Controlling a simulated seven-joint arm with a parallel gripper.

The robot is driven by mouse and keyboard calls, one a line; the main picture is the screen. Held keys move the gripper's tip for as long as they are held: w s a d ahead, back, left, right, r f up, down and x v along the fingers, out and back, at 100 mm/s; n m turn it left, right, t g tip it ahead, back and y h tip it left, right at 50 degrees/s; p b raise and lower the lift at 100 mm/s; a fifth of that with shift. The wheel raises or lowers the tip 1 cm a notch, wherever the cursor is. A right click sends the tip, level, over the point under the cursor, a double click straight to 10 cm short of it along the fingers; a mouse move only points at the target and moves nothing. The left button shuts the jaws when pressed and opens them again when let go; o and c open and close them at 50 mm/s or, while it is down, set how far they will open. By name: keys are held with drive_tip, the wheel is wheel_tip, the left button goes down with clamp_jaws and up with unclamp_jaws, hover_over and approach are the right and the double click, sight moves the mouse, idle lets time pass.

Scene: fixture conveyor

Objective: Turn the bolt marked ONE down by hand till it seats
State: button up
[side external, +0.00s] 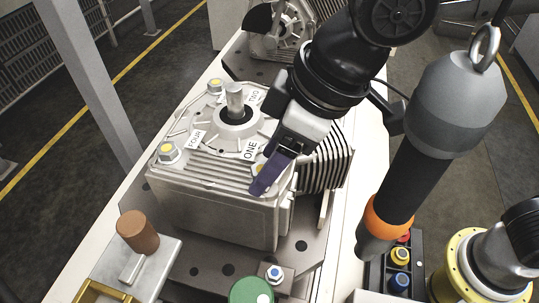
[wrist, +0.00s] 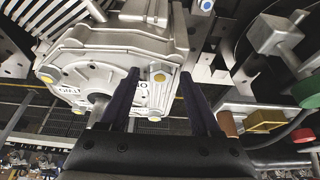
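The gearbox housing (side external: 215,200) stands on a dark plate, with ONE, TWO and FOUR labels around its top cover. The ONE label (side external: 250,150) is beside my gripper (side external: 264,182), whose purple fingers point down at that corner. The bolt marked ONE (side external: 257,168) is mostly hidden behind the fingers there. In the wrist view a yellow-topped bolt (wrist: 159,79), beside a partly covered label, shows between the fingers of my gripper (wrist: 159,73). The fingers stand apart with clear gaps on both sides. I cannot tell how high the bolt sits.
A shaft stub (side external: 235,98) rises from the cover's middle. Other yellow-topped bolts sit at the FOUR corner (side external: 167,152) and the back (side external: 215,86). A hanging tool (side external: 420,150) with an orange ring is close on the right. A brown knob (side external: 138,232) stands front left.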

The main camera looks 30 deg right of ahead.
drive_tip(key=shift+r, duration=0.1)
drive_tip(key=v, duration=1.3)
drive_tip(key=shift+r, duration=0.3)
drive_tip(key=shift+s+d, duration=0.1)
drive_tip(key=w+d+m+t+h, duration=0.1)
drive_tip(key=d+m, duration=0.2)
drive_tip(key=d, duration=0.7)
drive_tip(key=w+d+m+t, duration=0.1)
drive_tip(key=w+d+m, duration=0.15)
drive_tip(key=d, duration=0.75)
drive_tip(key=s+d+f+m+h, duration=0.1)
drive_tip(key=s+d+f, duration=0.4)
drive_tip(key=f, duration=0.3)
drive_tip(key=s+d+f+m+h, duration=0.1)
drive_tip(key=s+d+f+m, duration=0.1)
drive_tip(key=s+d+f, duration=0.3)
wheel_tip(320, 180, down, 4)
drive_tip(key=shift+d+f, duration=0.1)
drive_tip(key=shift+d, duration=0.45)
